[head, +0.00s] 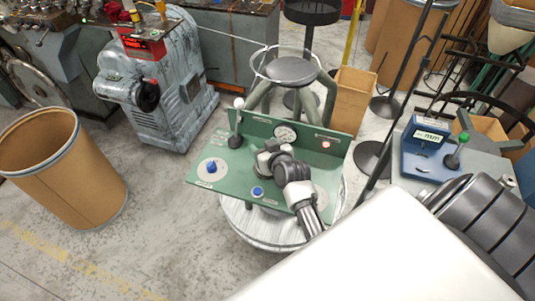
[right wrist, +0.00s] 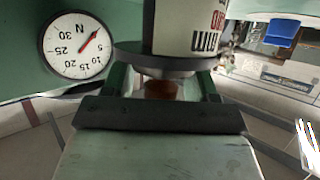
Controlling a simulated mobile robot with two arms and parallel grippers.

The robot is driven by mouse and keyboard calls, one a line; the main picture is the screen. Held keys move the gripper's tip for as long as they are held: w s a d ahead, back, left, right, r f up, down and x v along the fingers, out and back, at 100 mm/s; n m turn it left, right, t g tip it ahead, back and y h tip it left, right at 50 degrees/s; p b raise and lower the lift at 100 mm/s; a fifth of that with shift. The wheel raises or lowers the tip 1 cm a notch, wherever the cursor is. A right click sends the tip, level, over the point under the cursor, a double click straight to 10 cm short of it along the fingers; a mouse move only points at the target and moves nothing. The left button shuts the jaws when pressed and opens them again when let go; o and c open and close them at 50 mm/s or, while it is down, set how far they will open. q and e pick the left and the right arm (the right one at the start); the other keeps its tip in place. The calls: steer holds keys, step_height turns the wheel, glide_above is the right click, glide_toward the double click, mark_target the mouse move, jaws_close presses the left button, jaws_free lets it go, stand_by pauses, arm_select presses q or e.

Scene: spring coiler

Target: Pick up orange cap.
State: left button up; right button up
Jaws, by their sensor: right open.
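In the right wrist view, a small brownish-orange piece, which looks like the orange cap (right wrist: 162,90), shows in shade beneath a dark round disc (right wrist: 150,60) and a white cylinder (right wrist: 188,28) with upside-down lettering. My right gripper (right wrist: 162,82) is open, with one finger on each side of the cap; I cannot tell whether they touch it. In the head view, my right gripper (head: 268,153) is over the green panel (head: 228,180), and the cap is hidden there. My left gripper is not in view.
The panel carries a dial gauge (head: 286,134), a white-knobbed lever (head: 237,120), a blue knob (head: 211,167), a second blue knob (head: 258,191) and a red button (head: 326,144). A blue digital readout (head: 424,150) stands right. A brown drum (head: 65,170) stands left.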

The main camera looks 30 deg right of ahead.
steer(key=shift+c, duration=0.4)
steer(key=c, duration=1)
steer(key=shift+s, duration=0.1)
